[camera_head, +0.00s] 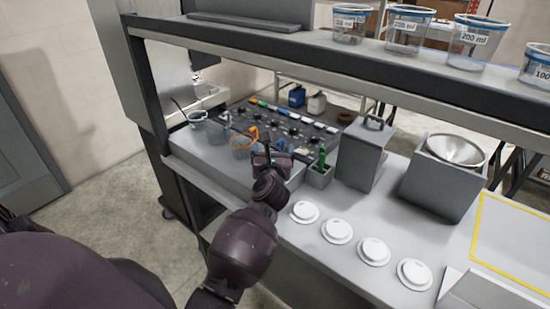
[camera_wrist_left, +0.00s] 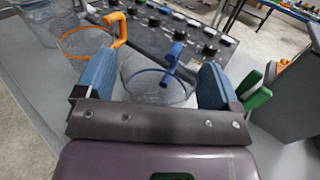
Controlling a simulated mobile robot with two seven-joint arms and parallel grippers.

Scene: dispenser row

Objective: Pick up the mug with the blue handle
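The mug with the blue handle is a clear cup with a blue rim (camera_wrist_left: 150,90) and a blue handle (camera_wrist_left: 174,55) on its far side. In the left wrist view it stands between the two blue-padded fingers of my left gripper (camera_wrist_left: 156,78). The gripper is open, with a gap visible on each side of the mug. In the head view my left gripper (camera_head: 272,160) is over the counter and largely hides this mug. A clear mug with an orange rim and handle (camera_wrist_left: 80,42) stands just left; the head view shows it too (camera_head: 241,147). My right gripper is out of view.
A dark panel with knobs (camera_head: 285,128) lies behind the mugs. Another clear mug (camera_head: 198,121) stands at the left. A small holder with green-handled items (camera_head: 320,174) and a grey box (camera_head: 362,155) are at the right. White lids (camera_head: 337,230) line the front. A shelf (camera_head: 300,60) runs above.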

